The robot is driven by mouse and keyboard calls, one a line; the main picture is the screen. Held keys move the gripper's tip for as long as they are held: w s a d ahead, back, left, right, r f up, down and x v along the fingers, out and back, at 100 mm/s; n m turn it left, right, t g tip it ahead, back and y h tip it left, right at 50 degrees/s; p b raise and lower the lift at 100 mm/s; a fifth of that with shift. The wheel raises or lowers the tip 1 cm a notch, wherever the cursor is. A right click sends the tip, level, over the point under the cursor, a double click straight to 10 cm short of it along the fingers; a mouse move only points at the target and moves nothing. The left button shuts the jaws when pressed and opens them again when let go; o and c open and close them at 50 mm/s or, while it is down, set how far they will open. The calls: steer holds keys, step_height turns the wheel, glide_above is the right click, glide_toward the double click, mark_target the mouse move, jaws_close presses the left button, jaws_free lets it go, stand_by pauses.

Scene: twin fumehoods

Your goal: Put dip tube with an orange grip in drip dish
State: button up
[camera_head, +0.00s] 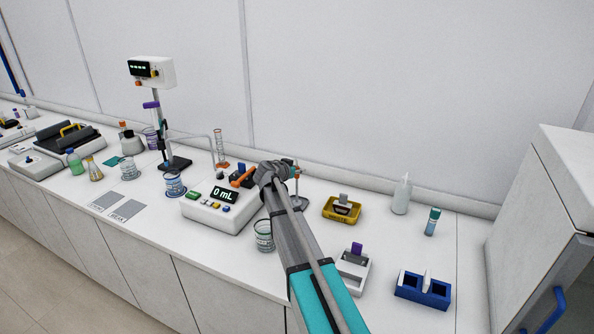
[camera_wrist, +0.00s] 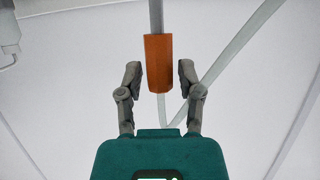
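The dip tube's orange grip (camera_head: 243,178) shows just left of my gripper (camera_head: 259,177) in the head view, above the white "0 mL" device. In the wrist view the orange grip (camera_wrist: 158,63) is upright on a grey tube. It lies between the two fingertips of my gripper (camera_wrist: 159,75), with a visible gap on each side. My gripper is open and not closed on it. I cannot tell for certain which thing is the drip dish; a small grey rounded piece (camera_head: 301,203) shows right of my arm, partly hidden by it.
The "0 mL" device (camera_head: 209,211) stands left of my arm, a glass beaker (camera_head: 263,236) close in front. A yellow WASTE tray (camera_head: 342,215), a white bottle (camera_head: 402,196) and a blue rack (camera_head: 422,296) are on the right. A clear hose (camera_wrist: 211,75) passes beside the grip.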

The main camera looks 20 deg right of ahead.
steer(key=shift+o, duration=0.2)
steer(key=shift+r, duration=0.1)
steer(key=shift+r, duration=0.15)
steer(key=p+v, duration=0.5)
steer(key=v, duration=0.7)
steer(key=shift+s, duration=0.1)
stand_by(0.6)
